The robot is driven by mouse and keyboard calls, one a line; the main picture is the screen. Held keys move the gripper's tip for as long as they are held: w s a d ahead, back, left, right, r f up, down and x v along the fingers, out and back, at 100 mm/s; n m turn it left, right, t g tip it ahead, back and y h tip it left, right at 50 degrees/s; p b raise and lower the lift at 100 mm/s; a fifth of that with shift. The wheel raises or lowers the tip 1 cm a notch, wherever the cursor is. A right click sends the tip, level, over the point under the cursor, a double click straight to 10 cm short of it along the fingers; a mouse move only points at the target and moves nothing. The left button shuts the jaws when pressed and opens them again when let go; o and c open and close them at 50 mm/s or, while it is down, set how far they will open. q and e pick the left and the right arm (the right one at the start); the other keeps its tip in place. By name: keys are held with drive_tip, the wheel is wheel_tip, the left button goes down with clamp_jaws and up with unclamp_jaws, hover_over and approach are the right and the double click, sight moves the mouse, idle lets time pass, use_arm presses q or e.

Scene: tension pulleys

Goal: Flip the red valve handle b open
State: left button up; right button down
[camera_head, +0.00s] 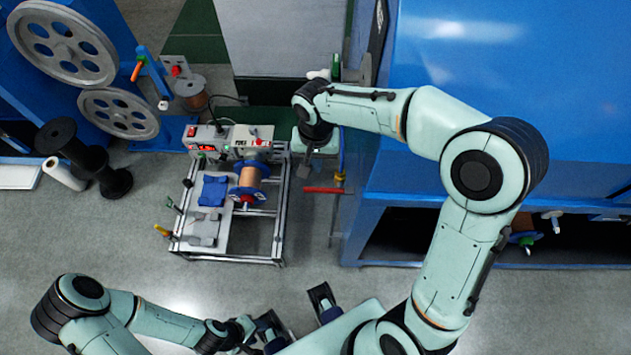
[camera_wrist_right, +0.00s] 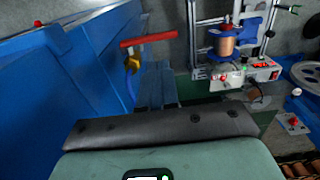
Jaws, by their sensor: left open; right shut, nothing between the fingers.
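The red valve handle (camera_head: 323,190) sticks out sideways to the left from a yellow valve body (camera_head: 340,177) by the blue cabinet's edge. In the right wrist view the red handle (camera_wrist_right: 150,40) lies nearly level above the yellow valve (camera_wrist_right: 132,64). No letter is readable on it. My right gripper (camera_head: 305,172) is shut and empty, just above and left of the handle in the head view, apparently apart from it. Its fingers (camera_wrist_right: 157,88) also show in the right wrist view. My left gripper (camera_head: 297,317) is open and empty at the bottom, far from the handle.
A large blue cabinet (camera_head: 480,70) stands close on the right. A metal-frame bench (camera_head: 225,245) with a control box (camera_head: 235,140) and a copper spool (camera_head: 249,176) stands left of the handle. Pulleys (camera_head: 62,42) and black spools (camera_head: 85,160) are further left. Floor is clear in front.

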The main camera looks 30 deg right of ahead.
sight(316, 188)
wheel_tip(316, 188, down, 11)
drive_tip(key=shift+r+b, duration=0.2)
drive_tip(key=shift+b, duration=0.3)
